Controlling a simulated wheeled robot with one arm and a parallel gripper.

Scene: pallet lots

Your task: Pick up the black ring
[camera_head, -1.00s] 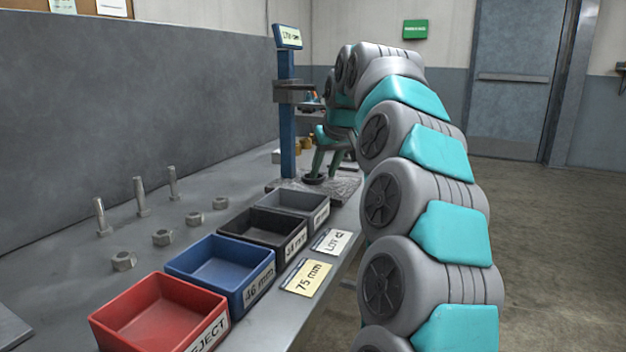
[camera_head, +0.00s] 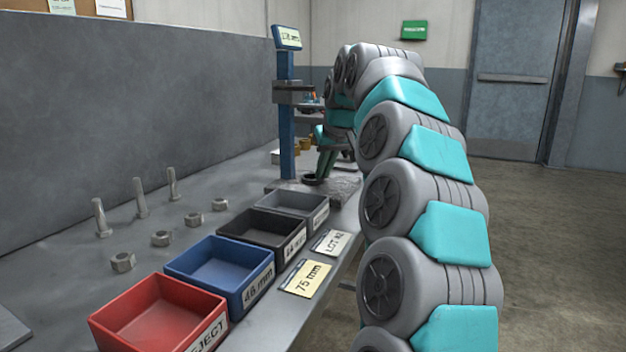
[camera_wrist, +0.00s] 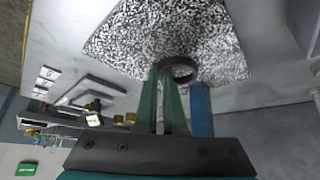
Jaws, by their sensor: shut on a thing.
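The black ring (camera_head: 312,179) lies at the speckled grey plate (camera_head: 345,187), at the foot of the blue column (camera_head: 287,115). In the wrist view the ring (camera_wrist: 180,70) shows at the tips of the two green fingers. My gripper (camera_wrist: 167,68) is shut on the ring's near left side, with the fingers close together. In the head view my gripper (camera_head: 322,172) reaches down to the ring from behind my arm. I cannot tell any gap between the ring and the plate.
Grey (camera_head: 303,199), black (camera_head: 255,229), blue (camera_head: 196,261) and red (camera_head: 135,312) bins line the bench front, with label cards (camera_head: 307,279) beside them. Bolts (camera_head: 140,198) and nuts (camera_head: 162,238) stand at left. The blue column carries a display (camera_head: 288,38).

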